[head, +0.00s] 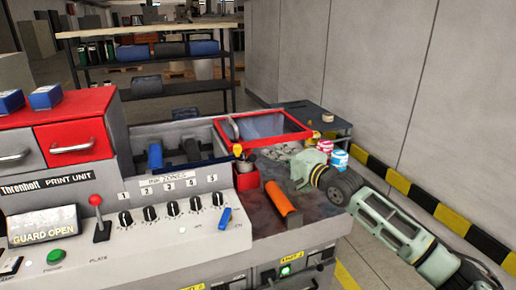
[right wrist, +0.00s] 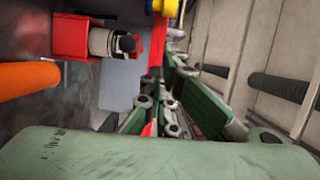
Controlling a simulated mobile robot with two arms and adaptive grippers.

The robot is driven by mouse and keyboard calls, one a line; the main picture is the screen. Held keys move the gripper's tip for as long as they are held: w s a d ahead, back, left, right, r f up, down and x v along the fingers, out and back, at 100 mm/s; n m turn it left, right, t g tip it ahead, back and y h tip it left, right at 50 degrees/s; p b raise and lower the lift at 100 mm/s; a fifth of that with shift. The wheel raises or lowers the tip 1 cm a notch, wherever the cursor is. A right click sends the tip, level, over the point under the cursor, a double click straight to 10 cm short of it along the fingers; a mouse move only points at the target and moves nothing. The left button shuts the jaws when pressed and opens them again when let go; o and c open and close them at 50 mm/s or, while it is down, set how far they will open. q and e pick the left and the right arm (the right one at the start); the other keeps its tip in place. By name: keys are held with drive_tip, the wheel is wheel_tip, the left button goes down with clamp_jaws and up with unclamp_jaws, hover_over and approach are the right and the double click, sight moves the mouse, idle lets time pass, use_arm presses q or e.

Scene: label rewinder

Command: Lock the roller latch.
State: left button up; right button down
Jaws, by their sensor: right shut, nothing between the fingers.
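I cannot tell for certain which part is the roller latch. A red block (head: 245,167) sits at the machine's edge beside the orange roller (head: 284,205). In the right wrist view, the red block (right wrist: 70,35) carries a pale cylinder with a dark round end (right wrist: 125,43), and the orange roller (right wrist: 25,80) lies at the left edge. My right gripper (head: 284,157) is just right of the red block, apart from it. Its green fingers (right wrist: 160,118) are shut and empty. My left gripper is not in view.
A red-framed guard (head: 305,128) with a yellow knob (head: 238,150) stands behind the roller. The control panel (head: 175,211) has several black knobs and a red-topped lever (head: 97,212); its screen (head: 42,226) reads "GUARD OPEN". Paint cans (head: 340,160) and a wall (head: 360,70) are on the right.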

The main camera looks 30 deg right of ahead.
drive_tip(key=w+a+p, duration=0.1)
drive_tip(key=w, duration=0.1)
drive_tip(key=w+a+p, duration=0.1)
drive_tip(key=shift+w+r, duration=0.1)
drive_tip(key=shift+w, duration=0.3)
drive_tip(key=shift+w+a+f, duration=0.25)
drive_tip(key=shift+w+a, duration=0.2)
drive_tip(key=shift+a, duration=0.2)
drive_tip(key=shift+p, duration=0.3)
